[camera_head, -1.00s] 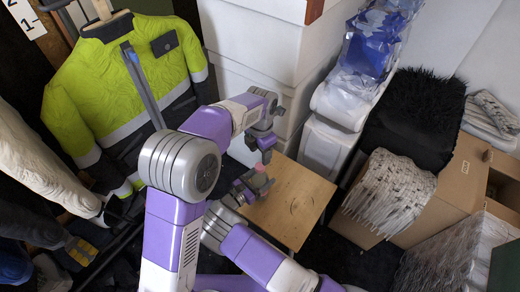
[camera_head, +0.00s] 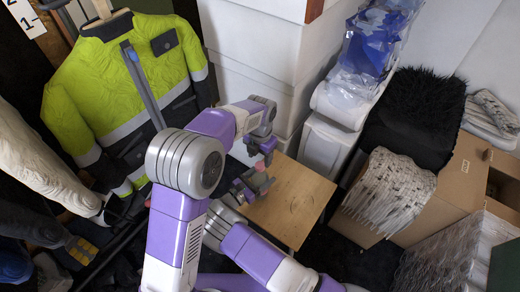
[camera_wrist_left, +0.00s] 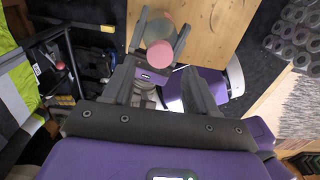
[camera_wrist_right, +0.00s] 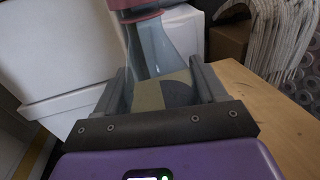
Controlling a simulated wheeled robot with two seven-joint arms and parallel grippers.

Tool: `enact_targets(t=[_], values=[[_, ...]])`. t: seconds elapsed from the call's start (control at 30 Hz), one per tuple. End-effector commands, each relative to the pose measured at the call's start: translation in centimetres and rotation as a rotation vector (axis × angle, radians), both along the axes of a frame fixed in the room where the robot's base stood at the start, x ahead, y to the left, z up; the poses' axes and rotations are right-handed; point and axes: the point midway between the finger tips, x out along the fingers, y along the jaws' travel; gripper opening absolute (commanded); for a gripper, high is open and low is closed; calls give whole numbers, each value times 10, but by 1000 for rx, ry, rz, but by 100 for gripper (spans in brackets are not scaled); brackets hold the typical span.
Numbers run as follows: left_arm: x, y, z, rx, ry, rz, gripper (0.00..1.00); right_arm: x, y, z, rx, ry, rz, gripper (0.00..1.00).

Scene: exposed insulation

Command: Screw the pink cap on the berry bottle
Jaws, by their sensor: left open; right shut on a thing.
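The clear bluish berry bottle (camera_wrist_right: 150,60) stands between the fingers of my right gripper (camera_wrist_right: 160,80), which is shut on it; a pale label with a dark patch shows low on its side. Pink shows at its top (camera_wrist_right: 138,12), cut off by the picture edge.
A small wooden table (camera_head: 292,205) lies under and right of the grippers, its visible top clear. White boxes (camera_head: 265,75) stand behind. A hi-vis jacket (camera_head: 125,85) hangs at left.

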Motion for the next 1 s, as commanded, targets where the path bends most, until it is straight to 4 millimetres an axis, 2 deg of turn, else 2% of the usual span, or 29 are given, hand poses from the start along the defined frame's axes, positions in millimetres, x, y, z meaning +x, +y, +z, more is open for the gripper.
enact_targets(t=[0.1, 0.3, 0.67, 0.77, 1.0], values=[[-1, 1, -20, 1, 4, 0, 57, 0, 0, 0, 0, 0, 0, 0], [0, 1, -41, 1, 2, 0, 57, 0, 0, 0, 0, 0, 0, 0], [0, 0, -46, 0, 0, 0, 57, 0, 0, 0, 0, 0, 0, 0], [0, 0, -46, -1, 1, 0, 45, 0, 0, 0, 0, 0, 0, 0], [0, 0, -45, 0, 0, -1, 8, 0, 0, 0, 0, 0, 0, 0]])
